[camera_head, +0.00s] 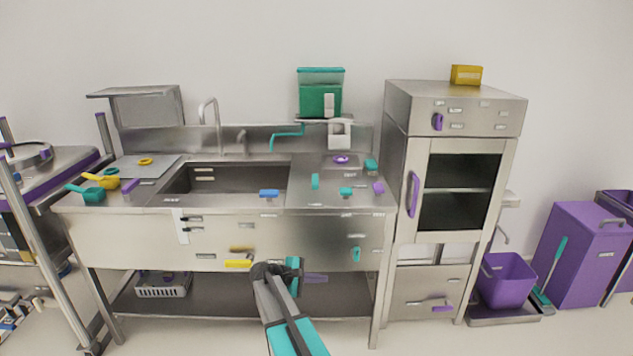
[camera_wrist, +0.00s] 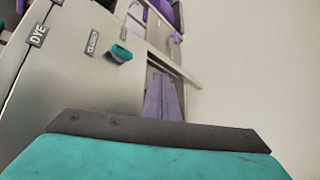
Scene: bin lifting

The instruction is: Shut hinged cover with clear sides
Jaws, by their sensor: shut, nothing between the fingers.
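A steel piece with a flat top sheet (camera_head: 135,92) and a greyish panel below it stands at the back left of the sink counter in the head view. It may be the hinged cover; clear sides cannot be made out at this size. My gripper (camera_head: 316,278) is low in front of the sink unit, far below and to the right of that piece. Its purple fingers are shut and empty, pointing right in the head view. They also show in the wrist view (camera_wrist: 162,98), beside the labelled steel front. The cover is not in the wrist view.
The sink counter (camera_head: 330,202) carries small teal, purple and blue items. A teal knob (camera_head: 356,254) on its front shows near my gripper in the wrist view (camera_wrist: 120,53). A steel cabinet (camera_head: 455,103) with a closed glass door stands right. A purple bin (camera_head: 507,282) is beyond.

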